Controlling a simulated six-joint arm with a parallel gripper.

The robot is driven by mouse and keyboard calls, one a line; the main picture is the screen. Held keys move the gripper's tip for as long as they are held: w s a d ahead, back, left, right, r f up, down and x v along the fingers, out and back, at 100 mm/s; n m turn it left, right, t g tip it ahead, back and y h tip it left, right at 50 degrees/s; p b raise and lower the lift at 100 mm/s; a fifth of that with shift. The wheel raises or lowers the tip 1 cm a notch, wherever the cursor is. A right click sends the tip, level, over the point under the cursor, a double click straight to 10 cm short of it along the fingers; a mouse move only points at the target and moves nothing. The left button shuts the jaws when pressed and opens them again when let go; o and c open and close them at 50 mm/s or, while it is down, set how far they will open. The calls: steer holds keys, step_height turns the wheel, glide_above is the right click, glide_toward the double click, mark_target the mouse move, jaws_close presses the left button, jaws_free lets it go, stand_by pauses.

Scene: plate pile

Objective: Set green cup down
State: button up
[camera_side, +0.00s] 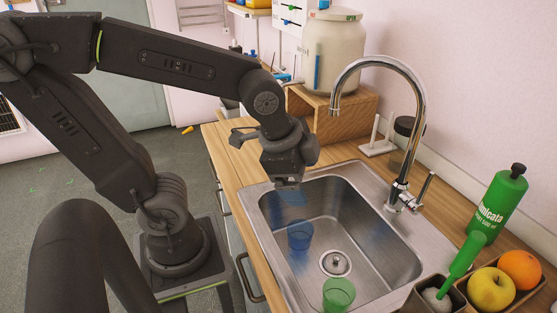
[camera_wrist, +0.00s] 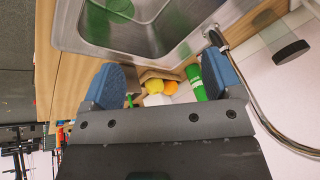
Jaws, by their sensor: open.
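The green cup (camera_side: 338,294) is translucent and stands in the sink near its front end in the side view. It also shows in part at the top edge of the wrist view (camera_wrist: 121,8). My gripper (camera_side: 291,198) hangs over the left rear part of the sink, apart from the green cup. Its two blue fingers are spread with nothing between them in the wrist view (camera_wrist: 165,82). A blue translucent cup (camera_side: 300,236) sits in the sink below my gripper.
The steel sink (camera_side: 375,268) has a drain (camera_side: 335,263) in its floor. A tall curved faucet (camera_side: 424,105) rises on its right. A green bottle (camera_side: 497,200) and a box with an apple (camera_side: 491,289) and orange (camera_side: 520,270) stand at the right. A wooden box (camera_side: 345,120) stands behind.

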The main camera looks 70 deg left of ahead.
steer(key=s+r+n, duration=0.1)
steer(key=n, duration=0.1)
steer(key=s+a+r+n, duration=0.1)
steer(key=n, duration=0.2)
steer(key=s+a+n+t, duration=0.1)
steer(key=n, duration=0.2)
steer(key=shift+s+a+r, duration=0.1)
steer(key=shift+s+r, duration=0.2)
steer(key=shift+r, duration=0.1)
